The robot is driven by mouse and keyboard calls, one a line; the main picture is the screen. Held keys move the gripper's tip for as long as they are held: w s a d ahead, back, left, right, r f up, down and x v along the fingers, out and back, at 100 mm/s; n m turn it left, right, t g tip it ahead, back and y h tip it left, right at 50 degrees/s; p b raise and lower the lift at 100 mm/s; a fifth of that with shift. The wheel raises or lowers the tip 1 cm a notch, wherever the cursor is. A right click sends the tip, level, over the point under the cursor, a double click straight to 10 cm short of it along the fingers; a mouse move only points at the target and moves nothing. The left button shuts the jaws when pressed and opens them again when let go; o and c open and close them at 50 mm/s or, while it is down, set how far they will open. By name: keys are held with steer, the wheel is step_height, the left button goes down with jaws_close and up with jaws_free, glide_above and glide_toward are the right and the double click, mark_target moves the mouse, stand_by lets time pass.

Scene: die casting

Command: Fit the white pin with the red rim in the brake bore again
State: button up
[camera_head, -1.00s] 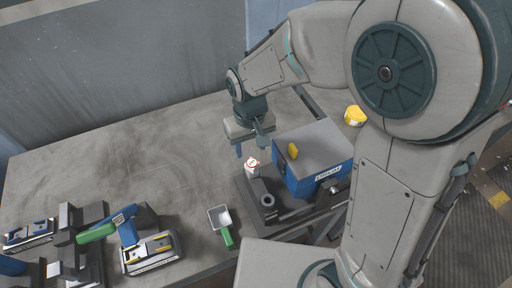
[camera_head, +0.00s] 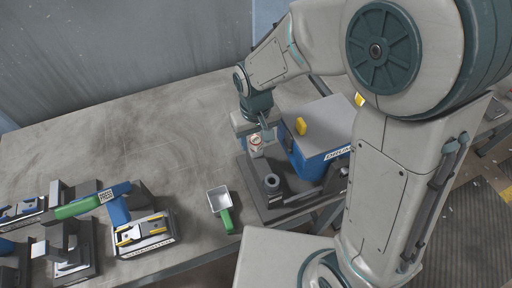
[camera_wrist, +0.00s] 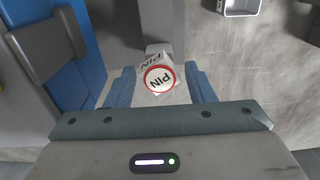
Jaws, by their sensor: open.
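The white pin (camera_head: 256,141) with the red rim stands at the back left of the dark fixture base (camera_head: 247,187), beside the blue box. In the wrist view the pin (camera_wrist: 158,78) shows its red ring and the word PIN. My gripper (camera_wrist: 161,82) is open, with one blue finger on each side of the pin and small gaps visible. In the head view my gripper (camera_head: 254,138) is low over the pin and partly hides it. A dark round boss (camera_head: 272,182) with a hole stands in front of the pin. I cannot tell whether this is the brake bore.
The blue box (camera_head: 308,163) with a grey lid and yellow knob (camera_head: 301,126) stands close right of my gripper. A scoop (camera_head: 222,212) with a green handle lies left of the fixture. More fixtures (camera_head: 143,232) stand at the front left. The table's back left is clear.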

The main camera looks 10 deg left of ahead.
jaws_close()
steer(key=shift+r+p, duration=0.55)
steer(key=shift+r, duration=0.15)
stand_by(0.6)
steer(key=shift+r+p, duration=1.3)
steer(key=shift+r, duration=0.55)
steer(key=shift+s+f, duration=0.1)
